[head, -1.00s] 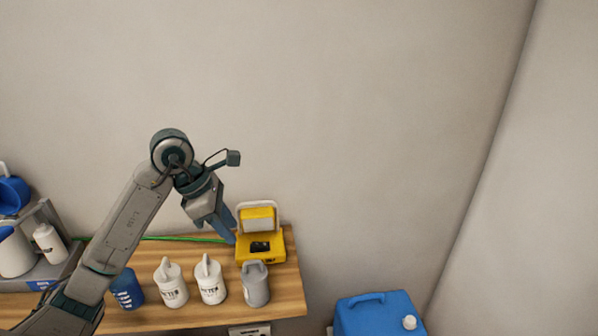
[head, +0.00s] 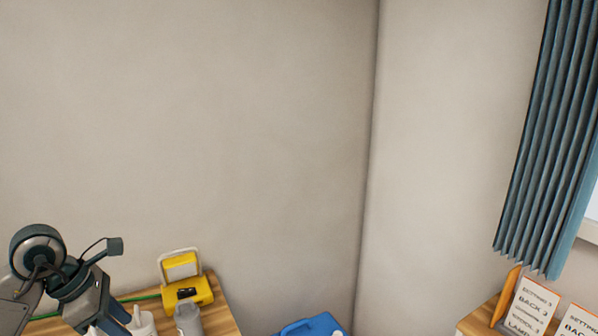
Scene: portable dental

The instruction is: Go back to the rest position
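My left gripper (head: 112,318) is at the lower left of the head view, over the wooden bench and left of the yellow box. It points down and to the right. Its fingertips are small and partly overlap the white bottles, so I cannot tell whether it is open or shut. I see nothing clearly held in it. My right arm and gripper are not in view.
The wooden bench (head: 220,322) holds a yellow box (head: 200,290) with its lid up, a grey bottle (head: 188,320) and white bottles. A blue container (head: 312,327) is right of it. Printed cards (head: 532,302) stand under a blue curtain (head: 545,140) at right.

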